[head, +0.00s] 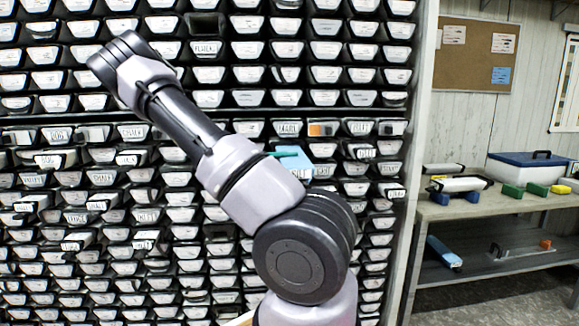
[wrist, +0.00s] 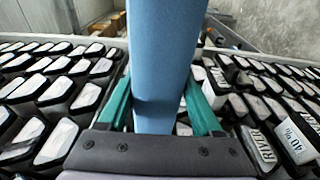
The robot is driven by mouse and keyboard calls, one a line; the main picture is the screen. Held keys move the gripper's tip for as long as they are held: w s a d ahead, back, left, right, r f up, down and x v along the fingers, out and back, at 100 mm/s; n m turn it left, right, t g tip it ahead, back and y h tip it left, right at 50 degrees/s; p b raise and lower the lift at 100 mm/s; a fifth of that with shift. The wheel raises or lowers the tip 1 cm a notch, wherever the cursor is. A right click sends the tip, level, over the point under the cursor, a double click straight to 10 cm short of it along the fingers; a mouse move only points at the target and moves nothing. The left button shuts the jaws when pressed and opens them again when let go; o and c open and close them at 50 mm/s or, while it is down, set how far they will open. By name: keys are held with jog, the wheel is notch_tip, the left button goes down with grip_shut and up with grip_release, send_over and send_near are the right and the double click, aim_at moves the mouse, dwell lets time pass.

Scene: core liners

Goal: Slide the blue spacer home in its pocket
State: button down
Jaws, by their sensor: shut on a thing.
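The blue spacer (wrist: 160,60) is a long smooth block that stands up through the middle of the wrist view, between the two green fingers of my gripper (wrist: 158,98). My gripper is shut on it. In the head view, a pale blue part of the spacer (head: 296,159) shows beyond my arm, with a teal finger of my gripper (head: 284,154) beside it. It is in front of the wall of core trays, and most of it is hidden by my arm. A dark empty-looking slot (head: 207,25) shows high in the wall. I cannot tell which slot is the spacer's pocket.
A rack of labelled trays (head: 330,98) fills the left and middle. One slot holds an orange piece (head: 320,129). At right, a bench (head: 510,208) carries a blue-and-white cooler (head: 528,172) and coloured blocks. Another blue piece (head: 443,252) lies on its lower shelf.

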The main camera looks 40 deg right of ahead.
jog(key=shift+w+d, duration=0.85)
jog(key=shift+w, duration=0.5)
jog(key=shift+w+d, duration=0.8)
jog(key=shift+w, duration=0.5)
jog(key=shift+w+d, duration=0.85)
jog(key=shift+w, duration=0.5)
